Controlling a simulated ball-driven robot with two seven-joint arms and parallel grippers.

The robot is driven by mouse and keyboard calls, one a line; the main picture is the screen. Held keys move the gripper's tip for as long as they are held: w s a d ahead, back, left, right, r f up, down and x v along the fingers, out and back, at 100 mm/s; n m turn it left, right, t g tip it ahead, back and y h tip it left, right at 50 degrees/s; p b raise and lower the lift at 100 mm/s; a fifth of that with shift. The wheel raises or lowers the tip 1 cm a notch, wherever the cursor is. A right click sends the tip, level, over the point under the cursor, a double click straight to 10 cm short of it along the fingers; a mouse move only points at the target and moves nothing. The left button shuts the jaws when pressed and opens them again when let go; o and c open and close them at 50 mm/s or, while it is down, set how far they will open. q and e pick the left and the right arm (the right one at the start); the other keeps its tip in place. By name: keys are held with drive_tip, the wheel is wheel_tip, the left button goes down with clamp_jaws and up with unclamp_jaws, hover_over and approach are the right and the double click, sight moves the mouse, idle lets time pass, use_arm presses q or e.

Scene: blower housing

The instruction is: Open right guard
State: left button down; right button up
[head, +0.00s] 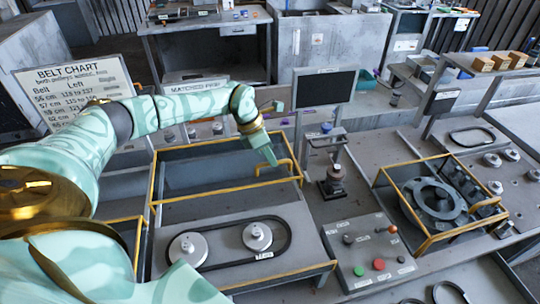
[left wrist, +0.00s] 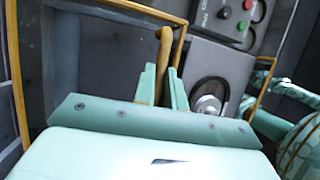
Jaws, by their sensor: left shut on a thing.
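The yellow-edged guard (head: 226,203) spans the middle of the head view. Its grey panel stands behind a belt on two pulleys, which are uncovered and in plain sight. A yellow bar handle (head: 288,163) sits at the guard's upper right corner. My left gripper (head: 271,158) is at this handle. In the left wrist view the two teal fingers (left wrist: 160,88) are closed around the handle (left wrist: 164,58), which stands up between them. The fingertips are small in the head view. My right gripper is in neither view.
A button panel (head: 371,253) lies right of the pulleys (head: 257,237). A monitor (head: 325,88) and a small stand (head: 335,180) are behind it. A yellow-framed box (head: 440,237) with a grey ring is at right. The belt chart (head: 72,95) stands at left.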

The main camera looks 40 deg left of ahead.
use_arm(q)
drive_tip(key=c, duration=1.5)
unclamp_jaws()
drive_tip(key=shift+w+a+r, duration=0.1)
drive_tip(key=shift+w+a, duration=0.1)
drive_tip(key=shift+a, duration=0.05)
drive_tip(key=shift+o, duration=0.2)
drive_tip(key=b+v, duration=0.1)
drive_tip(key=v, duration=1.5)
